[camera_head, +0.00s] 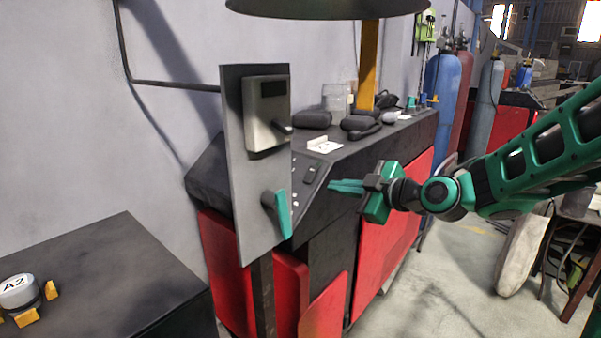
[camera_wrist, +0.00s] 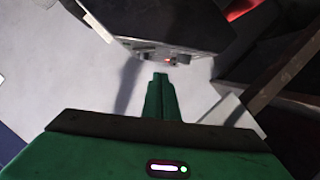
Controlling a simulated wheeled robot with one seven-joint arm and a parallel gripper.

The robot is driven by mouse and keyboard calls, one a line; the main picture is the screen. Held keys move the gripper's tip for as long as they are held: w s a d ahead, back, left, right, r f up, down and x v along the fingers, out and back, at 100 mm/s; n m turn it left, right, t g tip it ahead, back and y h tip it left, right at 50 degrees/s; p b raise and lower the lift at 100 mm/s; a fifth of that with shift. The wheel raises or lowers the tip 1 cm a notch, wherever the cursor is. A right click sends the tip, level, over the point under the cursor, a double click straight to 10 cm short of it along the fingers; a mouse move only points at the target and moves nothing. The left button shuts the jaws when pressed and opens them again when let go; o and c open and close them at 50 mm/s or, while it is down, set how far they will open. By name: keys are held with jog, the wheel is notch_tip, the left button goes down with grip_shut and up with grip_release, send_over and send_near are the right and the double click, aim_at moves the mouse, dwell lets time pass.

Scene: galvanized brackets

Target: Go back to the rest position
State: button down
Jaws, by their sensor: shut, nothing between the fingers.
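My gripper (camera_head: 347,187) is shut and empty, its green fingers together and pointing left in the head view. In the wrist view my gripper (camera_wrist: 160,85) shows its fingertips closed, with nothing between them. It is in the air in front of the red and black bench, to the right of an upright grey panel (camera_head: 254,180). The panel carries a grey box with a handle (camera_head: 266,115) at its top and a teal lever (camera_head: 277,213) lower down. The fingers look apart from the panel and the lever.
A dark table (camera_head: 130,265) at the lower left holds a white cylinder marked A2 (camera_head: 18,290) between yellow blocks. Black items (camera_head: 312,119) lie on the red and black bench (camera_head: 405,135). Gas cylinders (camera_head: 447,90) stand behind. The floor (camera_head: 440,290) at the lower right is partly clear.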

jog(key=s+d+f+m+g+h, duration=0.3)
jog(key=s+d+f+m, duration=0.2)
jog(key=s+d, duration=0.25)
jog(key=s+d+f+m+g+h, duration=0.35)
jog(key=s+d+f, duration=0.3)
jog(key=d, duration=0.25)
jog(key=s+d+m+g+h, duration=0.1)
jog(key=s+d+m+g, duration=0.2)
jog(key=s+m, duration=0.3)
jog(key=s+d+m+g, duration=0.3)
jog(key=s+d+m, duration=0.2)
jog(key=s, duration=1.2)
jog(key=shift+d+f+m+h, duration=0.3)
jog(key=shift+f+m+h, duration=0.1)
jog(key=shift+m, duration=0.55)
